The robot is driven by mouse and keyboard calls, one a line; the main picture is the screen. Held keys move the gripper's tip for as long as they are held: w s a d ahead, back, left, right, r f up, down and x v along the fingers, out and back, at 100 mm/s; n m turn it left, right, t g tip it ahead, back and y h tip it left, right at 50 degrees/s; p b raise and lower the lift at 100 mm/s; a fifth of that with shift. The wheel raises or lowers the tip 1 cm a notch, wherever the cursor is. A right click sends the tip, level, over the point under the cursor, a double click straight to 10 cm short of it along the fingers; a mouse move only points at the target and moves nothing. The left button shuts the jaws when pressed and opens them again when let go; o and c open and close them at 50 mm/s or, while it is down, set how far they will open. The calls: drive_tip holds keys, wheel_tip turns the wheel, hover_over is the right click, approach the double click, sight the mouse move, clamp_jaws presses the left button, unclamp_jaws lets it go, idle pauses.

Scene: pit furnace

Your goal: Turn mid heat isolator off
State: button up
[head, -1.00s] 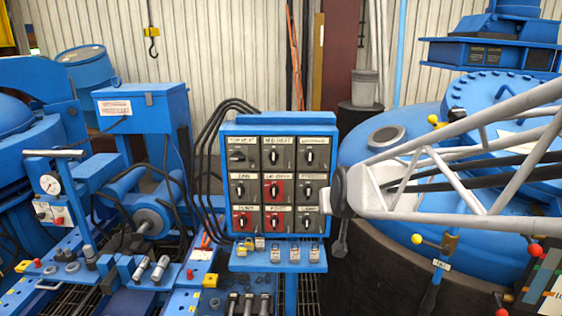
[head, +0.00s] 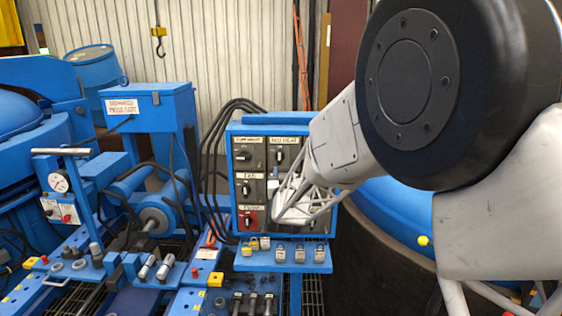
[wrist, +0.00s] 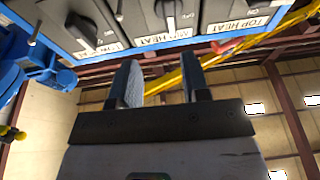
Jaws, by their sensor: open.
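The mid heat isolator (head: 279,156) is a black rotary knob on a grey plate in the top middle of the blue switch panel, under its label. Its handle looks roughly upright. In the wrist view the mid heat isolator (wrist: 168,12) is at the top middle, partly cut by the edge, above its "MID HEAT" label. My gripper (wrist: 161,82) is open and empty, its two fingers pointing up at the panel edge just below that label. The fingers appear clear of the knob. In the head view my arm covers the panel's right part, and I cannot make out the fingers.
The top heat isolator (wrist: 250,3) is right of mid heat in the wrist view, another isolator (wrist: 80,30) left. Padlocks (head: 279,251) sit on the ledge below the panel (head: 262,126). Black cables run along its left side. A blue vessel (head: 385,207) stands to the right.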

sight(279, 159)
drive_tip(key=shift+w+a+f+t+h, duration=0.2)
drive_tip(key=shift+w+a+f+t, duration=0.05)
drive_tip(key=shift+a+f+t, duration=0.2)
drive_tip(key=shift+w+a+f+t+h, duration=0.2)
drive_tip(key=shift+a+f+t, duration=0.15)
drive_tip(key=shift+a+f, duration=0.1)
drive_tip(key=shift+w, duration=0.1)
drive_tip(key=shift+x, duration=3.85)
clamp_jaws()
